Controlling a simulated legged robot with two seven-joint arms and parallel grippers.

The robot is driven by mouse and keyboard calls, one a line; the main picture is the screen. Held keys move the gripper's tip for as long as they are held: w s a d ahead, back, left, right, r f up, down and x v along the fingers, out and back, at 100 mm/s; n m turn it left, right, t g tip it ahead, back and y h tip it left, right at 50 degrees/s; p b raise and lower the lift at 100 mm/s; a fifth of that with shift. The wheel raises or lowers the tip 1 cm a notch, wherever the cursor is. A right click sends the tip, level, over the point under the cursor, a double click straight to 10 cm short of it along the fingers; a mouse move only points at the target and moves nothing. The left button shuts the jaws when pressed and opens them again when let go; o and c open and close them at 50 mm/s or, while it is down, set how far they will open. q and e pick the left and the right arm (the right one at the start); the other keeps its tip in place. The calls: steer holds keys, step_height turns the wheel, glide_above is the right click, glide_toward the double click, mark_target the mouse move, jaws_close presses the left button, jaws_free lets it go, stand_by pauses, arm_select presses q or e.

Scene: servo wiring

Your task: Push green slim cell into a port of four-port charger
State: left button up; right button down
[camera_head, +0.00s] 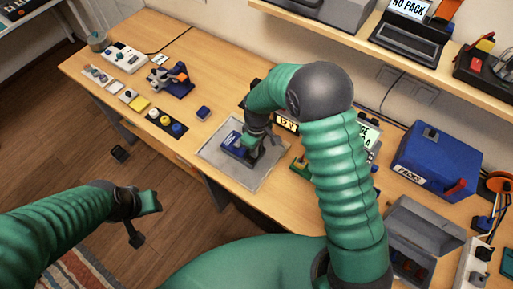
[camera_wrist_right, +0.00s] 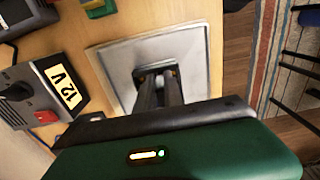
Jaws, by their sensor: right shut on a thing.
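A blue block that looks like the four-port charger (camera_head: 232,146) sits on the grey mat (camera_head: 213,155) in the head view. My right gripper (camera_head: 252,150) points down at its right side and is shut. A small green patch at its fingers looks like the green slim cell (camera_head: 247,141), mostly hidden by the gripper. In the right wrist view the fingers (camera_wrist_right: 158,78) are close together over the mat; the held part is barely visible. The ports cannot be made out. My left gripper (camera_head: 144,220) is open and empty, off the table's front edge.
A 12 V box (camera_wrist_right: 55,90) with a red switch stands near the mat. A green item (camera_head: 299,166) lies right of the mat. A small blue block (camera_head: 203,113) and a tray with coloured caps (camera_head: 165,122) lie to the left. A blue case (camera_head: 436,158) stands at right.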

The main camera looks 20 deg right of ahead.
steer(key=shift+f+b, duration=0.75)
steer(key=shift+f, duration=0.55)
steer(key=c, duration=1.4)
jaws_free()
steer(key=shift+r, duration=0.1)
step_height(320, 180, up, 17)
steer(key=shift+d+f+b, duration=0.15)
steer(key=shift+f+b, duration=0.05)
steer(key=shift+b, duration=0.8)
steer(key=s+d+f+m+t, duration=0.1)
steer(key=s+f+m, duration=0.1)
steer(key=s, duration=0.3)
steer(key=s+d+f+m+b, duration=0.1)
steer(key=s+d+f+m, duration=0.1)
steer(key=s, duration=0.3)
steer(key=s+d+f+m+t+b, duration=0.1)
steer(key=s+f+m, duration=0.2)
steer(key=s+f, duration=0.1)
steer(key=shift+s+d+f+m+t, duration=0.3)
steer(key=shift+s+d, duration=0.1)
